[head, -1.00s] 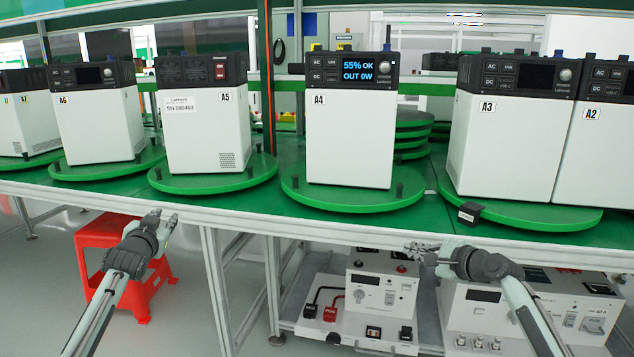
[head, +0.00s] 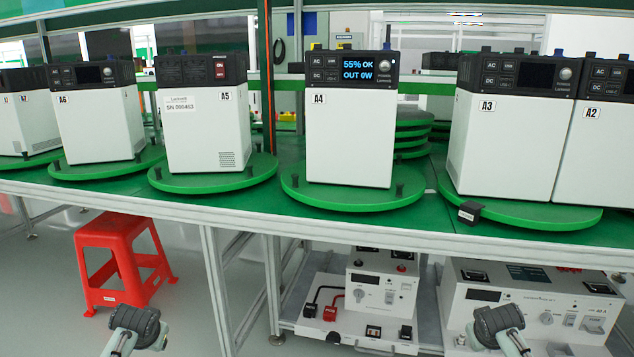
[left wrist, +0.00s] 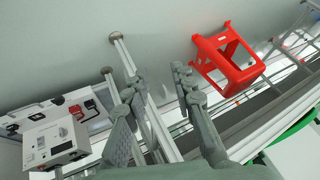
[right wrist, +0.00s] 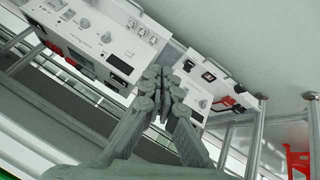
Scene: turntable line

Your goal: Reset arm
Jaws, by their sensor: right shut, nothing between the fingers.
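In the left wrist view my left gripper (left wrist: 157,81) is open, with its fingers apart and nothing between them. In the right wrist view my right gripper (right wrist: 160,75) is shut and empty, its fingertips together. In the head view only my left wrist (head: 138,324) and right wrist (head: 497,323) show clearly at the bottom edge, low in front of the table. Both are apart from the units on the table.
White power units, such as A4 (head: 349,140) and A5 (head: 203,130), stand on green turntables along the green table (head: 290,150). Below are test devices (head: 382,285) on a shelf. A red stool (head: 118,255) stands on the floor at left. Floor before the table is clear.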

